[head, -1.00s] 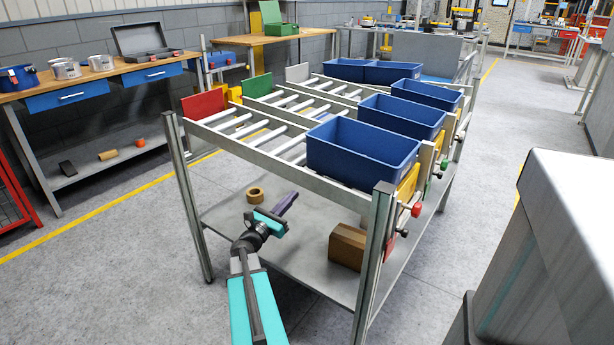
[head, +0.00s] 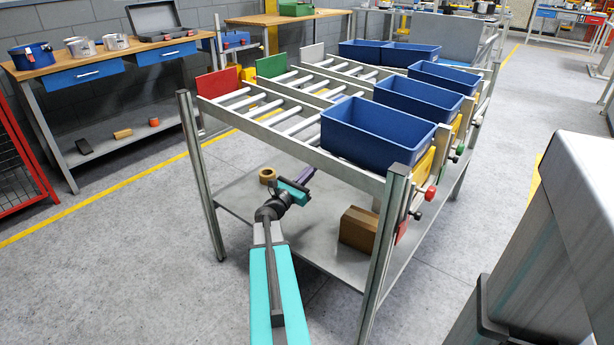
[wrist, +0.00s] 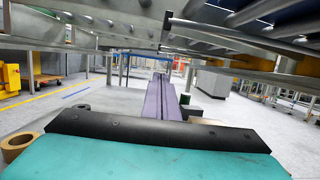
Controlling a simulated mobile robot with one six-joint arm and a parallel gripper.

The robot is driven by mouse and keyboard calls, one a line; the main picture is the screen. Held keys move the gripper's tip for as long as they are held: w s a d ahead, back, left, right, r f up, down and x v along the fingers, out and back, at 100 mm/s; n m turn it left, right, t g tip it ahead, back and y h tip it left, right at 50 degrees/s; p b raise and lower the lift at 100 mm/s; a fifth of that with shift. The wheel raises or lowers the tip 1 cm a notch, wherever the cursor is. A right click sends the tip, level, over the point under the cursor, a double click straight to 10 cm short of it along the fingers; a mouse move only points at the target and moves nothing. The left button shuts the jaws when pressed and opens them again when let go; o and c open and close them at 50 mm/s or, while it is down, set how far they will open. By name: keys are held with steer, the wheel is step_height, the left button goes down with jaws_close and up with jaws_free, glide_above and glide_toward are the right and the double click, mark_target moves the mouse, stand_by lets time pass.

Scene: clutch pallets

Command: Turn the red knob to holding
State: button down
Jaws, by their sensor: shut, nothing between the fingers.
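The red knob (head: 431,192) sticks out from the right end of the near lane of the roller rack (head: 345,172), just beyond the near right post. It is small here, and I cannot read its setting. The knob does not show there.
Blue bins (head: 375,135) stand on the right ends of the lanes. A green knob (head: 454,157) sits on a farther lane. A cardboard box (head: 358,230) and a tape roll (head: 267,176) lie on the lower shelf. A grey cabinet (head: 560,240) stands at right, with floor between.

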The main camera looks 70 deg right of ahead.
steer(key=s+d+r, duration=0.1)
steer(key=d+r, duration=0.3)
steer(key=r, duration=0.1)
steer(key=shift+d+b, duration=0.3)
steer(key=shift+b, duration=0.1)
steer(key=shift+s+r, duration=0.1)
steer(key=shift+d, duration=0.1)
stand_by(0.4)
